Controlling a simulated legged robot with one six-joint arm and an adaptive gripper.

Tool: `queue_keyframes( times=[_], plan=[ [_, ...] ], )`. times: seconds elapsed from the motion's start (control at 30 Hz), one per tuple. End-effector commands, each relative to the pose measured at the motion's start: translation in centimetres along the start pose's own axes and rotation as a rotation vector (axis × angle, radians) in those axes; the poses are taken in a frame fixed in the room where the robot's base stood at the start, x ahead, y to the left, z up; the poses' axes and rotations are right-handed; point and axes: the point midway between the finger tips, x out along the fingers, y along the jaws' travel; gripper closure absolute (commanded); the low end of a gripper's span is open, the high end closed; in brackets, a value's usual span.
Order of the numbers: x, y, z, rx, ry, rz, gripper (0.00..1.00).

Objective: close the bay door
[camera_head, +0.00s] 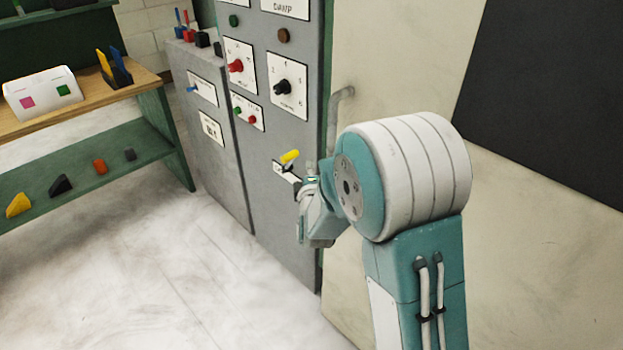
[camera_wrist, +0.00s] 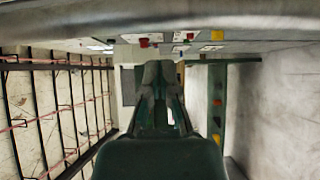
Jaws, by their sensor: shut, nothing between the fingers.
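A cream panel (camera_head: 395,60) with a grey tubular handle (camera_head: 340,100) stands right of the grey control cabinet in the head view. It looks like the bay door; how far open it is, I cannot tell. My gripper (camera_wrist: 160,72) is shut and empty, its dark fingers together in the wrist view. In the head view my wrist is beside the panel and cabinet, below the visible handle, and my arm hides part of the panel. A grey bar (camera_wrist: 160,18) crosses the top of the wrist view, very near the camera; it may be the handle. Contact is unclear.
The grey cabinet (camera_head: 282,205) carries knobs, buttons and a yellow-tipped lever (camera_head: 289,157) close to my wrist. A green shelf unit with a wooden top (camera_head: 60,115) holding small items stands at left. The pale floor (camera_head: 150,280) between is clear.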

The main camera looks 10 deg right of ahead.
Motion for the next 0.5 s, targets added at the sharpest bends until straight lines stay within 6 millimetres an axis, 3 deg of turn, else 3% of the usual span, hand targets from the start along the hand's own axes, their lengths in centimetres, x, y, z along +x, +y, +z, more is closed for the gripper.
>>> queue_keyframes(
  times=[0.23, 0.5],
  plan=[
    [3.3, 0.0, 0.1, 0.001, -0.001, 0.001, 1.0],
    [1.2, 0.1, 2.6, 0.001, -0.001, 0.0, 1.0]
  ],
)
